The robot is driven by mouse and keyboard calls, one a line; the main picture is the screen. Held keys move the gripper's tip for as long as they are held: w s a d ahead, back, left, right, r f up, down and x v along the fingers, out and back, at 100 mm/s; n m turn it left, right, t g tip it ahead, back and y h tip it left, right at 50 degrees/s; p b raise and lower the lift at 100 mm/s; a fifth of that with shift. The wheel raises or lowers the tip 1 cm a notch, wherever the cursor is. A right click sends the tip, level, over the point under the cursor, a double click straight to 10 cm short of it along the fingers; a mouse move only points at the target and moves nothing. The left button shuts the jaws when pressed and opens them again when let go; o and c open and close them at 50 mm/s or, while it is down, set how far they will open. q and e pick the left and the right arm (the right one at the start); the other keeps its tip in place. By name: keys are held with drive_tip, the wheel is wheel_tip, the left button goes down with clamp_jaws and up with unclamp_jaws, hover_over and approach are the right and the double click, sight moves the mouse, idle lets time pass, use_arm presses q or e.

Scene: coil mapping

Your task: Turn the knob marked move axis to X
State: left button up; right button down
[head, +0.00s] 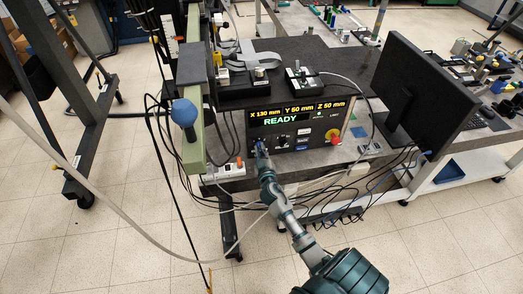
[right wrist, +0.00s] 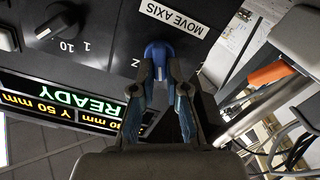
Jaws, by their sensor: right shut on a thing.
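The control box (head: 331,120) stands on the bench, with a dark front panel and a lit display (head: 290,113) reading X 130 mm, Y 50 mm, Z 50 mm and READY. My right gripper (head: 261,148) reaches its lower left part. In the right wrist view the fingertips (right wrist: 160,72) are shut on the move axis knob, beside the MOVE AXIS label (right wrist: 172,17). My left gripper is not in view.
Another knob (right wrist: 57,25), marked 1 and 10, sits close by on the panel. A red stop button (head: 334,138) is at the panel's right. A monitor (head: 424,87) stands to the right. A green post with a blue ball (head: 185,111) is left. Loose cables hang below the bench.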

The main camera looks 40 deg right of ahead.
drive_tip(key=n, duration=0.2)
drive_tip(key=shift+w+a+r+n, duration=0.1)
drive_tip(key=shift+a+r+n, duration=0.05)
drive_tip(key=shift+n, duration=0.15)
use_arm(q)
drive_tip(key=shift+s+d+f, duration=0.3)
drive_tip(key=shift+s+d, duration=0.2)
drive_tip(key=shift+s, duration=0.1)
use_arm(e)
drive_tip(key=shift+n, duration=0.7)
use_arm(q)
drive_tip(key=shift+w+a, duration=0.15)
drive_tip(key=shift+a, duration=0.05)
use_arm(e)
drive_tip(key=c, duration=1.2)
unclamp_jaws()
drive_tip(key=shift+w, duration=0.1)
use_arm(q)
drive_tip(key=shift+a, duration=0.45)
use_arm(e)
drive_tip(key=shift+w+f, duration=0.1)
drive_tip(key=shift+f, duration=0.15)
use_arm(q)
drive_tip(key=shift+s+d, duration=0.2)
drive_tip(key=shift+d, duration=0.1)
use_arm(e)
drive_tip(key=v, duration=1.2)
